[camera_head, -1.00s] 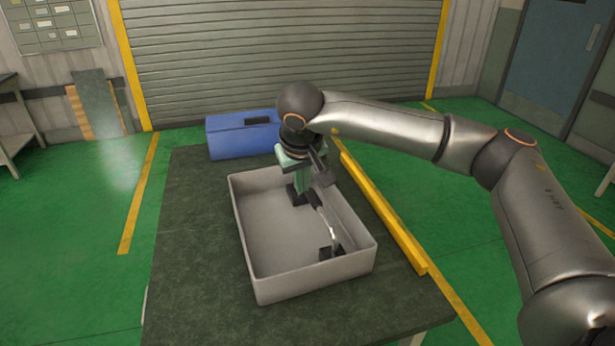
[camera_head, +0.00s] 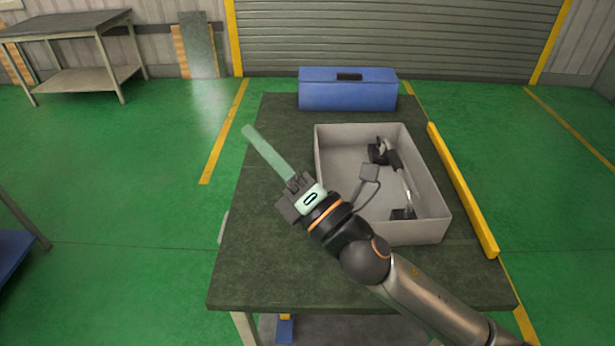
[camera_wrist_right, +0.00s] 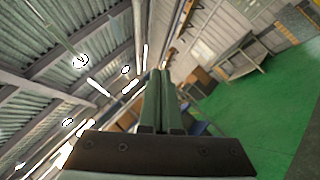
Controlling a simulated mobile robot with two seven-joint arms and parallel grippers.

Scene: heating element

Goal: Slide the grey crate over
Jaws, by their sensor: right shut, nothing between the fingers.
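The grey crate (camera_head: 330,165) sits open on the right half of the dark table, shown in the head view. Inside it lies a part with black ends (camera_head: 402,213) and a thin metal rod. My right gripper (camera_head: 249,131) is outside the crate, to its left and above the table. Its long pale green fingers are shut together with nothing between them and point up and left in the head view. They also show shut in the right wrist view (camera_wrist_right: 159,75). My right wrist hides part of the crate's front left corner. My left gripper is not in view.
A yellow bar (camera_head: 463,190) runs along the table's right edge, a small gap from the crate. A blue toolbox (camera_head: 348,95) stands at the table's back edge, behind the crate. The left part of the dark table (camera_head: 245,240) is bare.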

